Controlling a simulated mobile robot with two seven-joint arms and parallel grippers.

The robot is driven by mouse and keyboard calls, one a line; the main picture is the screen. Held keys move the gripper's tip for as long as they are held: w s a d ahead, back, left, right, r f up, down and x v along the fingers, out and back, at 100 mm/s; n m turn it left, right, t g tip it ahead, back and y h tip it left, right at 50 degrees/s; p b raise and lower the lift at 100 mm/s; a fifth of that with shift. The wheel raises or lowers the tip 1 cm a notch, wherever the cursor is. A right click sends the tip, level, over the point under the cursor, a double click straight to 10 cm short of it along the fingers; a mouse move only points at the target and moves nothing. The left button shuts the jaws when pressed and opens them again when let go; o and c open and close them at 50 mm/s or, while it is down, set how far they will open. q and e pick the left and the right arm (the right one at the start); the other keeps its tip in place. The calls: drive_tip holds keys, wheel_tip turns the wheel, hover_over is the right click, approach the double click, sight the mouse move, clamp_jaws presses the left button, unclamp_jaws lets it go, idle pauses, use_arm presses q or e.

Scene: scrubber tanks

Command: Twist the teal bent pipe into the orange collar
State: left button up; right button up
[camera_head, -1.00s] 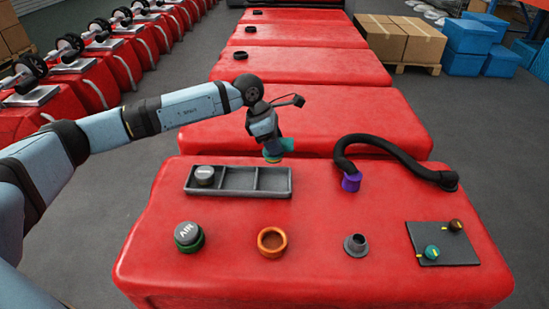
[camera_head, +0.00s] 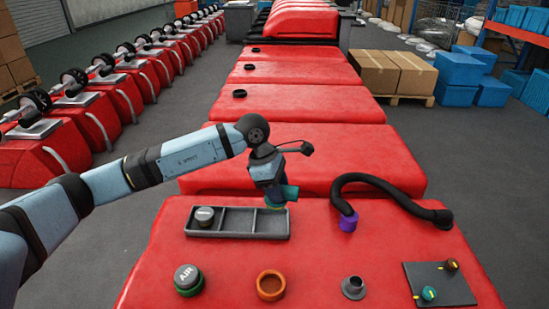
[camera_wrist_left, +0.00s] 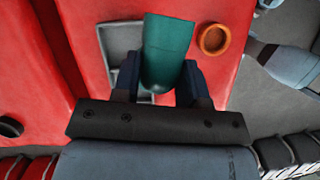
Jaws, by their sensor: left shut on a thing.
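My left gripper (camera_head: 272,188) is shut on the teal bent pipe (camera_head: 290,193) and holds it over the back right of the grey tray. In the left wrist view the pipe (camera_wrist_left: 166,48) sits between the two fingers of the gripper (camera_wrist_left: 160,85). The orange collar (camera_head: 270,284) stands on the red tank top, in front of the tray and apart from the pipe. It also shows in the left wrist view (camera_wrist_left: 213,40), beside the pipe. The pipe's lower end is partly hidden by the fingers. My right gripper is not in view.
The grey tray (camera_head: 188,231) holds a grey cap (camera_head: 204,215) in its left compartment. A green-ringed AIR cap (camera_head: 188,279) and a grey flanged port (camera_head: 353,287) flank the collar. A black hose (camera_head: 390,184) with a purple end (camera_head: 348,222) and a knob panel (camera_head: 450,290) lie right.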

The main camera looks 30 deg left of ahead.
use_arm(q)
drive_tip(key=s+d+f+m+g+p, duration=0.1)
drive_tip(key=s+d+f+m+p, duration=0.15)
drive_tip(key=s, duration=0.45)
drive_tip(key=s+d+f+m+p, duration=0.1)
drive_tip(key=s+d+f+p, duration=0.2)
drive_tip(key=s, duration=0.3)
wheel_tip(320, 180, down, 6)
drive_tip(key=b, duration=0.3)
drive_tip(key=shift+a+r, duration=0.1)
drive_tip(key=shift+r, duration=0.15)
drive_tip(key=shift+h, duration=0.3)
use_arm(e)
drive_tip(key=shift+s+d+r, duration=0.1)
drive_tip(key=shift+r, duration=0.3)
use_arm(q)
drive_tip(key=shift+f, duration=0.1)
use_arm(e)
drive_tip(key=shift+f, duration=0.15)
use_arm(q)
drive_tip(key=shift+f+b, duration=0.1)
drive_tip(key=shift+b, duration=0.4)
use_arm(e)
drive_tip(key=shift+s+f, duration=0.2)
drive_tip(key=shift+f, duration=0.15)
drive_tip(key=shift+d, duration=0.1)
use_arm(q)
drive_tip(key=shift+f, duration=0.25)
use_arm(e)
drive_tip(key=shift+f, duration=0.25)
